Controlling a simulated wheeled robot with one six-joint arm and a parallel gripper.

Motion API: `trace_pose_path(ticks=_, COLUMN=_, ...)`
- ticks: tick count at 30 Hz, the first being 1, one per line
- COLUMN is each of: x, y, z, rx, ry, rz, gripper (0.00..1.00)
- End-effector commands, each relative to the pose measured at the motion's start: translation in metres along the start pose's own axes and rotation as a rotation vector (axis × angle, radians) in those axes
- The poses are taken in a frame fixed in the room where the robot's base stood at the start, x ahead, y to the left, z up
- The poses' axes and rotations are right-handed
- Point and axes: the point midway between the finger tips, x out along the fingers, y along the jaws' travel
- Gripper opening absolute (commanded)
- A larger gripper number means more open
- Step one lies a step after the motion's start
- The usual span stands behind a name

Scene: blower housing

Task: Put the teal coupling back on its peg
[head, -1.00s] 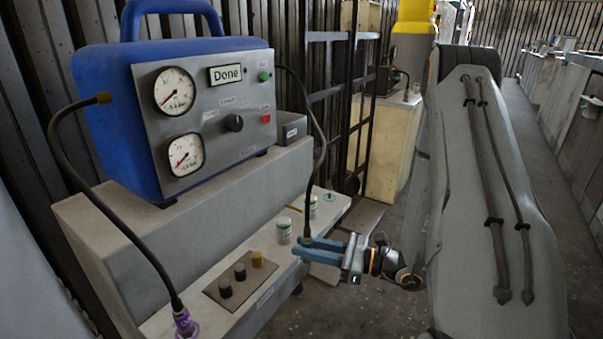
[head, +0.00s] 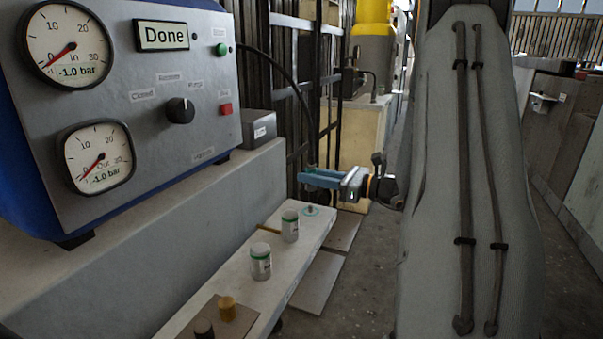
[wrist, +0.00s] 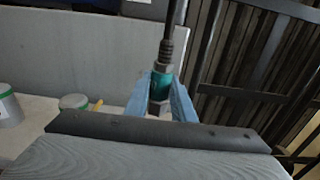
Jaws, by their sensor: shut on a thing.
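My gripper (head: 304,178) has its blue fingers shut on the teal coupling (wrist: 160,86), at the end of a black hose (wrist: 166,45). In the wrist view the coupling hangs upright between the two fingers. In the head view it is too small and covered by the fingers to make out. A small peg (head: 311,209) with a teal ring around its foot stands at the far end of the pale ledge (head: 222,285). My gripper shows above the peg in the head view; the coupling is apart from it.
Two white cans with green bands, a nearer one (head: 261,262) and a farther one (head: 290,226), stand on the ledge before the peg. A yellow cap (head: 227,309) is nearer. The blue machine's panel (head: 150,100) reads "Done". A grey box (head: 258,130) sits behind.

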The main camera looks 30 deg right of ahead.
Motion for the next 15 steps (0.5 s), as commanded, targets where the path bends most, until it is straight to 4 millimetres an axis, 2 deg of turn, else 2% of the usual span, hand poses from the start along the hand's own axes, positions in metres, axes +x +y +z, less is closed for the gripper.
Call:
trace_pose_path(ticks=8, x=0.000, y=-0.001, z=-0.007, rx=-0.001, ry=-0.001, rz=-0.001, gripper=0.00)
trace_pose_path(ticks=15, x=0.000, y=-0.001, z=-0.026, rx=-0.001, ry=-0.001, rz=-0.001, gripper=0.00)
